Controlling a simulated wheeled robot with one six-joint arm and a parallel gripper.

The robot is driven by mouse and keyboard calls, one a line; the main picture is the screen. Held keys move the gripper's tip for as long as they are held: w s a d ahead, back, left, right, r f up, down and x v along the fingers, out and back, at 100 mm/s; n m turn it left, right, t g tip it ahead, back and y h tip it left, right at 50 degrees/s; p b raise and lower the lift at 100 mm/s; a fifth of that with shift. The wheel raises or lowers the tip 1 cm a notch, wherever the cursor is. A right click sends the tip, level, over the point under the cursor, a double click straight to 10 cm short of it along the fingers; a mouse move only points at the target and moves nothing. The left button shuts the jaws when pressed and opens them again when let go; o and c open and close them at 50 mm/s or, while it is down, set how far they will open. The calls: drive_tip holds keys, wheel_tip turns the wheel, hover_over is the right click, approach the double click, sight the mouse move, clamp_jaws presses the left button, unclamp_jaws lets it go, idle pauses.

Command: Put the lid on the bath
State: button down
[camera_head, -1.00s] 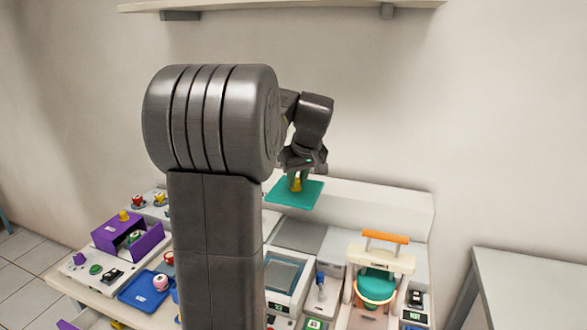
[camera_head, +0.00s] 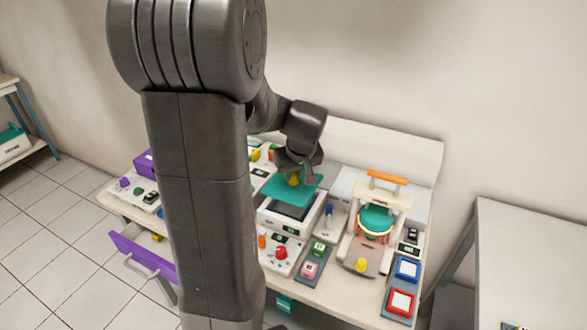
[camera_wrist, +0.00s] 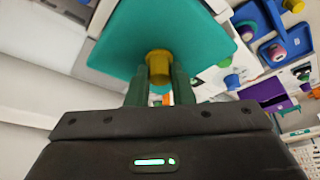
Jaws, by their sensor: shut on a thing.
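The lid (camera_head: 272,187) is a flat teal plate with a yellow knob (camera_head: 294,179) on top. My gripper (camera_head: 296,170) is shut on the yellow knob and holds the lid above the bath. The bath (camera_head: 290,217) is a white box with a dark opening, at the middle of the bench; the lid covers its back part from view. In the wrist view the lid (camera_wrist: 205,38) fills the upper middle, with the knob (camera_wrist: 158,66) between my two green fingers. I cannot tell the exact gap between lid and bath.
A white press-like device with an orange handle (camera_head: 388,179) stands right of the bath. Several coloured buttons and a red knob (camera_head: 281,252) lie in front. A purple drawer (camera_head: 142,257) hangs open at left.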

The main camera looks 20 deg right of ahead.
sight(295, 185)
drive_tip(key=shift+f+b, duration=1.85)
drive_tip(key=shift+f, duration=0.85)
drive_tip(key=c, duration=1.2)
unclamp_jaws()
drive_tip(key=v, duration=1.3)
drive_tip(key=shift+s+r, duration=0.1)
drive_tip(key=shift+r, duration=0.25)
drive_tip(key=x, duration=1.3)
drive_tip(key=shift+f, duration=0.3)
